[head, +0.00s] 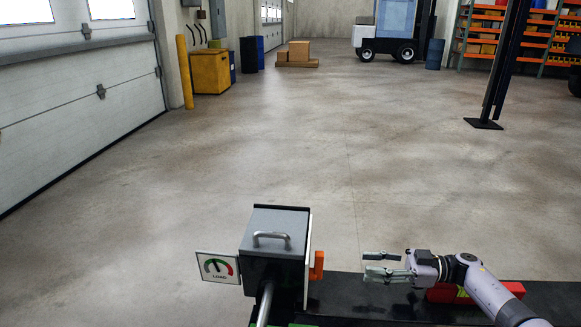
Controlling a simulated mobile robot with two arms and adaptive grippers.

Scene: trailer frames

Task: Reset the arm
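My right arm (485,293) comes in from the lower right, over the dark trailer frame (345,287). My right gripper (368,264) points left, with its two pale fingers apart and nothing visible between them. It is to the right of an orange part (318,265) on the side of a grey box, with a gap between them. My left arm and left gripper are not in view.
The grey box (272,232) has a handle, with a LOAD gauge sign (218,268) at its left. A grey rod (265,303) rises below the box. A red part (450,292) lies under my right arm. A dark post (497,80) stands farther back. Open floor lies beyond.

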